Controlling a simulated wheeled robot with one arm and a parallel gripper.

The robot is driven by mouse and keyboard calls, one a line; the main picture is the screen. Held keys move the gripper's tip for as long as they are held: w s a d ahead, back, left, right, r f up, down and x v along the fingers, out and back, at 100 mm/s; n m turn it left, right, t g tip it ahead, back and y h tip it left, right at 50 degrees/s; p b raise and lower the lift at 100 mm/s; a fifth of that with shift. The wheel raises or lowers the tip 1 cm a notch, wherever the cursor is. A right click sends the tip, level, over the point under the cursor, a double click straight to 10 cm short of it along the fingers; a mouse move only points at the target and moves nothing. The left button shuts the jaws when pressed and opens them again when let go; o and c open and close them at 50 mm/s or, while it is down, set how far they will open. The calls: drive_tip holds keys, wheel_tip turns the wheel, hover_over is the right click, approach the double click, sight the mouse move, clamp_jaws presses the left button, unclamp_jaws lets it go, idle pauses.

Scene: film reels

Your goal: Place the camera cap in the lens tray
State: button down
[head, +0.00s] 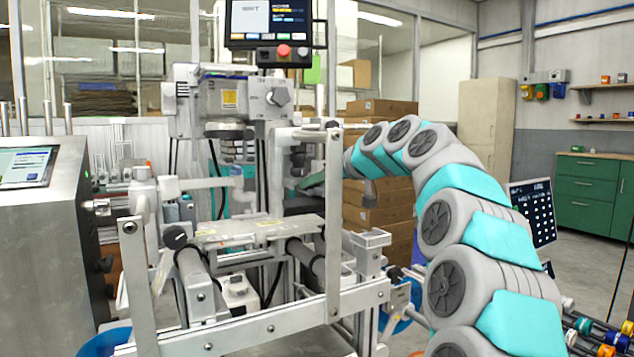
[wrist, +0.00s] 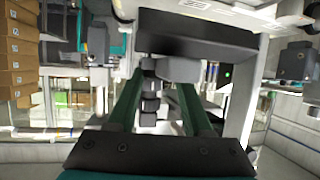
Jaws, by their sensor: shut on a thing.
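In the head view my gripper (head: 310,184) reaches left into the middle of the film machine, and its tips are partly hidden by the metal frame. In the wrist view two dark green fingers of my gripper (wrist: 160,85) run forward from the bottom and draw together. A wide dark blocky piece (wrist: 205,38) lies across their far end. It seems to be the camera cap held in the jaws, but its outline is unclear. I cannot make out the lens tray for certain in either view.
A metal frame with an upright bar (head: 333,225) stands close in front of my gripper. A flat pale plate (head: 262,228) lies below it on the machine. A grey machine head (head: 235,98) and a control screen (head: 272,18) are above. Cardboard boxes (head: 378,205) are stacked behind.

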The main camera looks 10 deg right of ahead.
drive_tip(key=shift+f, duration=0.1)
drive_tip(key=shift+c, duration=1.6)
unclamp_jaws()
drive_tip(key=shift+r, duration=0.2)
drive_tip(key=b+v, duration=0.1)
drive_tip(key=v, duration=1.1)
drive_tip(key=shift+f, duration=0.1)
